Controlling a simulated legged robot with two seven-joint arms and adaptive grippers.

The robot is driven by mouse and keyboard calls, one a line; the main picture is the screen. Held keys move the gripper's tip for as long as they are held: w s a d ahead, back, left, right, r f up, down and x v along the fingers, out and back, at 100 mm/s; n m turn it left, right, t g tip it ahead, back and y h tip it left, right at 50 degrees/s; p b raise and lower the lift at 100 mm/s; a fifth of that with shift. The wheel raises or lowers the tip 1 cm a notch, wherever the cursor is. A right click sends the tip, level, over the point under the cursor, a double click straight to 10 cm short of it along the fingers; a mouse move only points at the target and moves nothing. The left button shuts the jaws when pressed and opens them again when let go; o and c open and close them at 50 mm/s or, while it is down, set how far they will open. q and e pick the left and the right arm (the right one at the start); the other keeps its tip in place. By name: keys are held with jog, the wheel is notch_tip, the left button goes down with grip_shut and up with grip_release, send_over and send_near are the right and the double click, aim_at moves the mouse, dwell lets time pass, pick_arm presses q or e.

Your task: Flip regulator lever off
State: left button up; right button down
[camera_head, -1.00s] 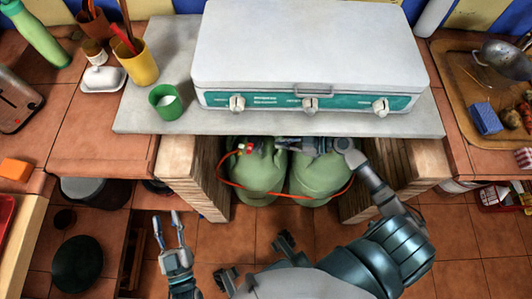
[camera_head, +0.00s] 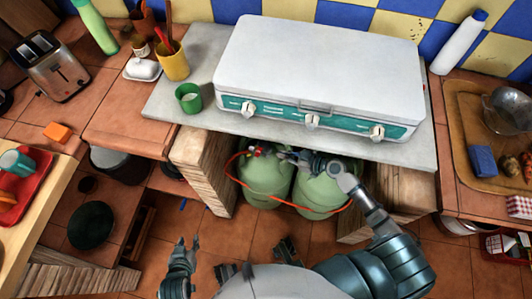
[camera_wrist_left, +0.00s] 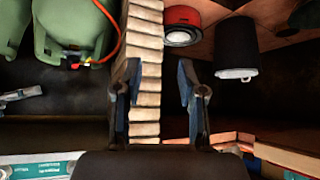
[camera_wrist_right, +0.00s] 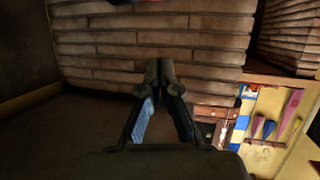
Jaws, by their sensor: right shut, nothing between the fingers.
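Two green gas cylinders (camera_head: 264,180) stand side by side under the counter. The regulator (camera_head: 258,152), with small red and white parts, sits on top of the left cylinder, with an orange-red hose (camera_head: 234,166) looping from it. It also shows in the left wrist view (camera_wrist_left: 75,62). Its lever is too small to make out. My right gripper (camera_head: 284,154) reaches under the counter, just right of the regulator; contact cannot be told. In the right wrist view (camera_wrist_right: 158,72) its fingers are shut and empty, facing a brick wall. My left gripper (camera_head: 184,243) is open and empty; its spread fingers show in the left wrist view (camera_wrist_left: 157,88).
A grey counter (camera_head: 185,110) with a white-lidded stove (camera_head: 316,70) overhangs the cylinders. Brick side walls (camera_head: 203,168) flank the alcove on both sides. A green cup (camera_head: 188,98) stands near the counter's left edge. The tiled floor in front is open.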

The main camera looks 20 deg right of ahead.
send_over(259, 149)
jog(key=s+a, duration=0.1)
jog(key=s, duration=0.2)
notch_tip(259, 149, down, 3)
jog(key=shift+f, duration=0.15)
pick_arm(q)
jog(key=w+r+t, duration=0.1)
jog(key=w+t+b, duration=0.1)
jog(key=w+d+r+t, duration=0.1)
jog(key=w, duration=0.1)
jog(key=shift+r+h, duration=0.3)
jog(key=shift+h, duration=0.1)
pick_arm(e)
jog(key=f, duration=0.2)
jog(key=d+f, duration=0.1)
jog(key=f, duration=0.1)
jog(key=shift+s, duration=0.2)
pick_arm(q)
jog(key=shift+a, duration=0.1)
pick_arm(e)
jog(key=shift+a, duration=0.1)
pick_arm(q)
jog(key=shift+b, duration=0.35)
